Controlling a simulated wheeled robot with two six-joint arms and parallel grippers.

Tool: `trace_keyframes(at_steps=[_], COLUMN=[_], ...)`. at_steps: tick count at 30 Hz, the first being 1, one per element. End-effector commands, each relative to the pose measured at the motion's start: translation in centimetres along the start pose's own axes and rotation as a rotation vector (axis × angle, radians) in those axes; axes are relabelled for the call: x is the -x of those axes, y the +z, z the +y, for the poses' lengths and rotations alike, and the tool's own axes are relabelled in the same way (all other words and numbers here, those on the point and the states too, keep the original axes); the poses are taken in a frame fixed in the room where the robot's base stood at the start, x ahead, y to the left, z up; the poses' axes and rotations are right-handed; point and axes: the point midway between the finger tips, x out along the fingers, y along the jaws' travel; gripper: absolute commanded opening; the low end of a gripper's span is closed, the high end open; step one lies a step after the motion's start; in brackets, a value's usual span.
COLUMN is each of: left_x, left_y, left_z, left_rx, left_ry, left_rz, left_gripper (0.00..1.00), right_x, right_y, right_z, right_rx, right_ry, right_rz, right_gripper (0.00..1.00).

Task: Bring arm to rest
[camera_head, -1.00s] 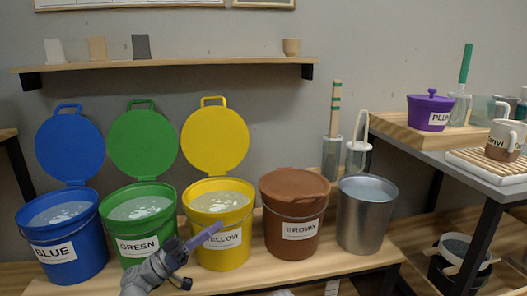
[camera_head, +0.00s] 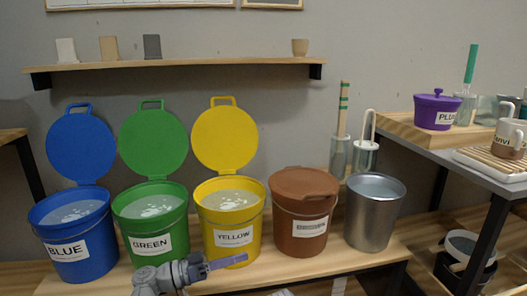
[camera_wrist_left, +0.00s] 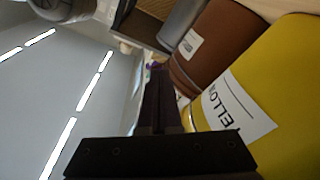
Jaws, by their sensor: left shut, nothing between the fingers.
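My left gripper (camera_head: 238,261) is low in front of the yellow bucket (camera_head: 232,222), just below its label, with its fingers pointing right. It is shut and empty. In the left wrist view the dark gripper (camera_wrist_left: 160,95) shows its fingers together, with the yellow bucket (camera_wrist_left: 285,80) close on the right and the brown bucket (camera_wrist_left: 225,45) beyond. My right gripper is not in view.
The blue bucket (camera_head: 75,240) and green bucket (camera_head: 150,225) stand open with lids raised. The brown bucket (camera_head: 303,215) is lidded. A metal bin (camera_head: 373,215) stands at right. A table at far right holds a purple pot (camera_head: 436,110) and a cup (camera_head: 508,137).

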Motion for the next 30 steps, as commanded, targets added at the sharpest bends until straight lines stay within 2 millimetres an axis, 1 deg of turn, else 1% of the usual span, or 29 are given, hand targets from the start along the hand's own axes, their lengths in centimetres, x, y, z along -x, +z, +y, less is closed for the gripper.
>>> trace_keyframes(at_steps=[1, 4, 5, 8, 9, 11, 12, 14, 15, 18, 22, 25, 29, 30], left_x=[-0.4, -0.9, -1.0, -0.6, -0.2, 0.7, 1.6, 3.0, 4.0, 6.6, 9.7, 11.7, 14.2, 13.7], left_y=[1.4, 4.5, 5.7, 9.9, 11.7, 14.0, 15.5, 17.4, 18.4, 20.1, 21.2, 21.4, 21.2, 20.2], left_z=[-0.3, -1.4, -1.8, -3.2, -3.8, -4.7, -5.3, -6.1, -6.6, -7.6, -8.5, -8.9, -9.3, -8.3], left_rx=[0.031, 0.109, 0.136, 0.235, 0.275, 0.330, 0.363, 0.405, 0.429, 0.469, 0.490, 0.492, 0.479, 0.470], left_ry=[-0.024, -0.093, -0.121, -0.245, -0.307, -0.406, -0.478, -0.590, -0.667, -0.847, -1.051, -1.190, -1.360, -1.366], left_rz=[-0.054, -0.183, -0.228, -0.397, -0.466, -0.563, -0.624, -0.706, -0.754, -0.846, -0.920, -0.954, -0.977, -0.991], left_gripper=[0.00, 0.00, 0.00, 0.00, 0.00, 0.00, 0.00, 0.00, 0.00, 0.00, 0.00, 0.00, 0.00, 0.00], right_x=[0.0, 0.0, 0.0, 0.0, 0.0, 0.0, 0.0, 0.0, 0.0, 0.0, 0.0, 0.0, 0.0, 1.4], right_y=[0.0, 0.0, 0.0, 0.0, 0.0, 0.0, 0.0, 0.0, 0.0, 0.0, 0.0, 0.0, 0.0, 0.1], right_z=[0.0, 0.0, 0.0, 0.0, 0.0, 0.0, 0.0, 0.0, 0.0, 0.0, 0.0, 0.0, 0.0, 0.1], right_rx=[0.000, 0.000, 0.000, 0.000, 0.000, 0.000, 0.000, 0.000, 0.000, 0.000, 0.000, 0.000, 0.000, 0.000], right_ry=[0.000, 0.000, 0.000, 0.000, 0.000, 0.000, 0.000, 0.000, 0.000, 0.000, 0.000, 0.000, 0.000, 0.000], right_rz=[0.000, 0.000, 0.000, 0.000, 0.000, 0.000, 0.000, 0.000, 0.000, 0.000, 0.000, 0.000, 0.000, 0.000], right_gripper=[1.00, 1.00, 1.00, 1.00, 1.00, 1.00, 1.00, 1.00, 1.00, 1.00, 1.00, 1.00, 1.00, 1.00])
